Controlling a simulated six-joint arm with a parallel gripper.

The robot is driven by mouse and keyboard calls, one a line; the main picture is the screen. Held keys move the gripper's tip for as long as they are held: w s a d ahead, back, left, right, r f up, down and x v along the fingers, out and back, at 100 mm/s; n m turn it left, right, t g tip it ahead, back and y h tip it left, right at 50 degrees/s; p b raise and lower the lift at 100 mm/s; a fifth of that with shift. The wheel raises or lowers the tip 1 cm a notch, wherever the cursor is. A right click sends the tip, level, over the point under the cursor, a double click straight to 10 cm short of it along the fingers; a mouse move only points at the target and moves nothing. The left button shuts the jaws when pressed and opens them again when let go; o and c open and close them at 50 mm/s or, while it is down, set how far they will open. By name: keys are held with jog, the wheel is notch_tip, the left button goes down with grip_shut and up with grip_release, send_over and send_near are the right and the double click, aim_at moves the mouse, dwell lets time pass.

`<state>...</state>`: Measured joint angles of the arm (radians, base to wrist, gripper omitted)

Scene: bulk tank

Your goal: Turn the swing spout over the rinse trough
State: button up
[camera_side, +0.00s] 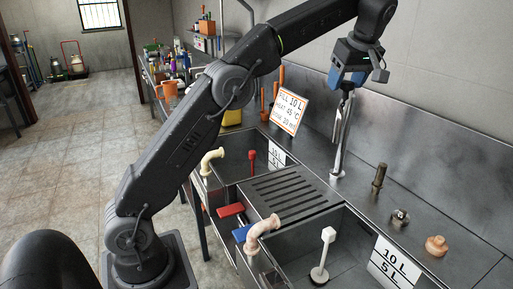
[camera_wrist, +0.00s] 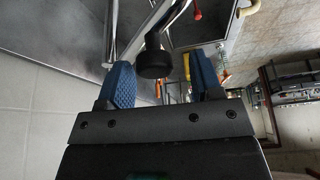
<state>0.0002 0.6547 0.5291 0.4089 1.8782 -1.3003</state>
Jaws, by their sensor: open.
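The chrome swing spout (camera_side: 342,135) rises from the steel bench behind the slotted drainer. My gripper (camera_side: 348,82) is at its upper part in the side view. In the wrist view my gripper (camera_wrist: 161,68) is open, its two blue fingers apart. A black round knob (camera_wrist: 153,62) on the chrome spout (camera_wrist: 150,30) shows between the fingertips, with a gap to the right finger. I cannot tell whether the left finger touches it. Two basins show in the side view, a left one (camera_side: 238,150) and a right one (camera_side: 300,245); which is the rinse trough is not marked.
The slotted drainer (camera_side: 285,192) lies between the basins. A red lever (camera_side: 231,210) and a blue lever (camera_side: 242,232) stick out in front. A sign (camera_side: 289,110) stands at the back. Small fittings (camera_side: 400,217) stand right of the spout. A white-topped plug (camera_side: 327,236) stands in the right basin.

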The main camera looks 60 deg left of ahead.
jog(key=s+a+m+t+h, duration=0.1)
jog(key=s+a+m+t, duration=0.25)
jog(key=a+m, duration=0.6)
jog(key=s+d+r+n, duration=0.1)
jog(key=s+r, duration=0.1)
jog(key=r, duration=0.4)
jog(key=s+d+r+n, duration=0.1)
jog(key=s+r, duration=0.2)
jog(key=r, duration=0.4)
jog(key=s+d+f+m+h, duration=0.1)
jog(key=s+d+f+m, duration=0.3)
jog(key=s+d+f, duration=0.3)
jog(key=s+d+f+m+t+h, duration=0.1)
jog(key=s+d+f+m, duration=0.3)
jog(key=s+f, duration=1)
jog(key=shift+d+f+m+h, duration=0.35)
jog(key=shift+d+f+h, duration=0.25)
jog(key=shift+d+f, duration=0.7)
jog(key=shift+d+r+t, duration=0.1)
jog(key=shift+t, duration=0.15)
